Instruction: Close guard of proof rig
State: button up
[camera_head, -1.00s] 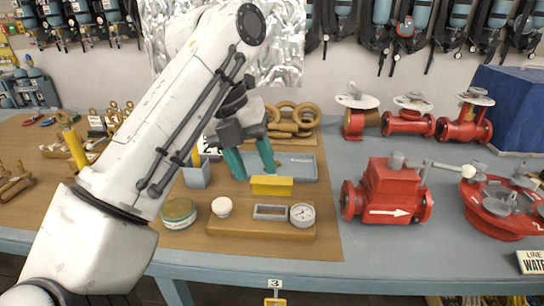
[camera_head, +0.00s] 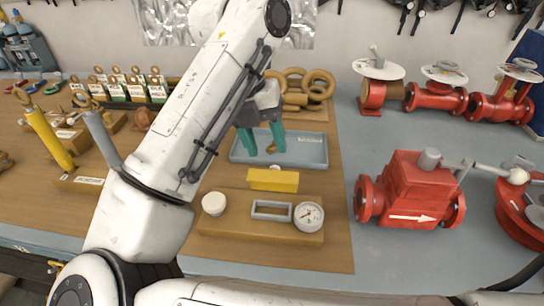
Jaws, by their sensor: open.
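The proof rig (camera_head: 225,226) appears to be the wooden block on the brown mat, with a white knob (camera_head: 214,203), a grey rectangular frame (camera_head: 271,210) and a round dial gauge (camera_head: 308,216). A yellow block-like part (camera_head: 272,180) stands at its back edge. It may be the guard, but I cannot tell for sure. My gripper (camera_head: 263,143) has two teal fingers, spread apart with nothing between them. It is beyond and above the yellow part, in front of the grey-blue tray in the picture, apart from the yellow part. My arm hides the area to the left of the rig.
The grey-blue tray (camera_head: 312,152) lies behind the rig, with brass rings (camera_head: 318,84) beyond it. A red valve body (camera_head: 404,190) with a lever stands to the right. Yellow (camera_head: 48,138) and grey (camera_head: 101,138) upright handles stand to the left. Bare bench lies between mat and valve.

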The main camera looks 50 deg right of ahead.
aim_at(274, 166)
jog(key=shift+x, duration=2.55)
jog(key=shift+c, duration=0.4)
grip_shut()
